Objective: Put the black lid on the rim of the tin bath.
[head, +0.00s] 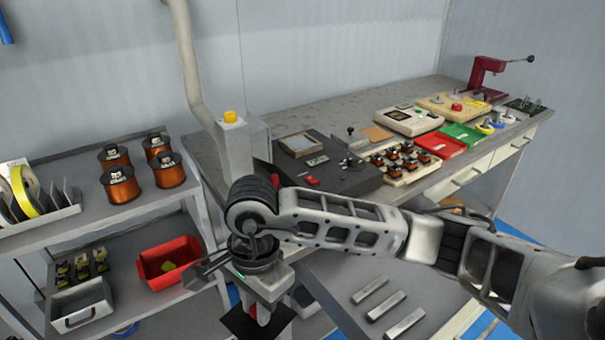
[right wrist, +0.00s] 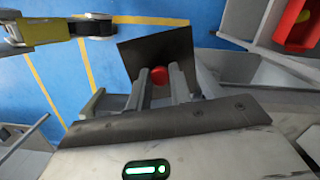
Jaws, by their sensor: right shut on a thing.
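The black lid (right wrist: 150,45) is a flat dark square plate with a red knob. My right gripper (right wrist: 159,82) is shut on the knob, and the lid hangs beyond the fingertips. In the head view my right gripper (head: 263,312) points down in front of the bench's left end, with part of the lid (head: 240,323) showing below bench height. The tin bath (head: 298,143) appears to be the grey square pan with a pale rim on the dark unit on the bench. Its top looks uncovered. My left gripper is not in view.
A grey post with a yellow button (head: 230,117) stands at the bench's left end, near my right arm. Left shelves hold copper coils (head: 118,185) and a red bin (head: 168,262). Small coils (head: 400,160) and trays sit right of the dark unit. Metal bars (head: 385,307) lie below.

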